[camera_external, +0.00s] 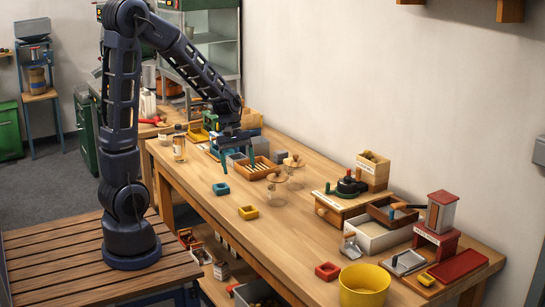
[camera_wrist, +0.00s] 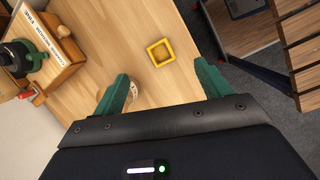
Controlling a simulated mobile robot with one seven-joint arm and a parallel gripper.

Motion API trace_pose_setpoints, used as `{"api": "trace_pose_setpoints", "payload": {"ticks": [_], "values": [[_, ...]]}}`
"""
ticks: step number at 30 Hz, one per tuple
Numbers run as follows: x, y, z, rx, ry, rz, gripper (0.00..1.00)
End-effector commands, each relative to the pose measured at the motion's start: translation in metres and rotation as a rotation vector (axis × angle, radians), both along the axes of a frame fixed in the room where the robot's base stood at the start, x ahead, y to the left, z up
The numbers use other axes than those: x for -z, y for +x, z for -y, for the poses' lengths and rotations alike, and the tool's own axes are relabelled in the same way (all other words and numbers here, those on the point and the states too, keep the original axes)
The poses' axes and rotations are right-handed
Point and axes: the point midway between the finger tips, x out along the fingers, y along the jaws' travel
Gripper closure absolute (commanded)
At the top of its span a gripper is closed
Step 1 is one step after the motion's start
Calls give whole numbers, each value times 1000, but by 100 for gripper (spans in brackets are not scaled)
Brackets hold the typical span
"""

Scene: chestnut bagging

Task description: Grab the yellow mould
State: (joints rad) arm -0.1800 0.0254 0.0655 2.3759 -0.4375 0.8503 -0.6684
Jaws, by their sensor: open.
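The yellow mould (camera_external: 248,212) is a small square frame lying flat on the wooden table near its front edge, right of a teal mould. In the wrist view the yellow mould (camera_wrist: 160,53) lies beyond my fingertips, about midway between them, with bare wood around it. My gripper (camera_external: 238,170) hangs above the table, behind and left of the yellow mould in the external view. In the wrist view my gripper (camera_wrist: 163,82) has its two green fingers wide apart with nothing between them.
A teal mould (camera_external: 221,188) and a red mould (camera_external: 328,271) also lie near the front edge. A slatted wooden tray (camera_external: 262,172) sits near my gripper. Wooden pieces on clear stands (camera_external: 293,160) stand behind the yellow mould. A yellow bucket (camera_external: 364,288) stands at the front right.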

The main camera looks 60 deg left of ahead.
Motion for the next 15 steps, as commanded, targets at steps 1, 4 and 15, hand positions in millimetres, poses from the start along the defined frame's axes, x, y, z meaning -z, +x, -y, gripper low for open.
{"api": "trace_pose_setpoints", "payload": {"ticks": [1,4,15], "values": [[12,5,-4,-45,-12,-29,24],[30,14,-10,-132,-35,-75,24],[64,25,-16,-266,-65,-148,24]]}}
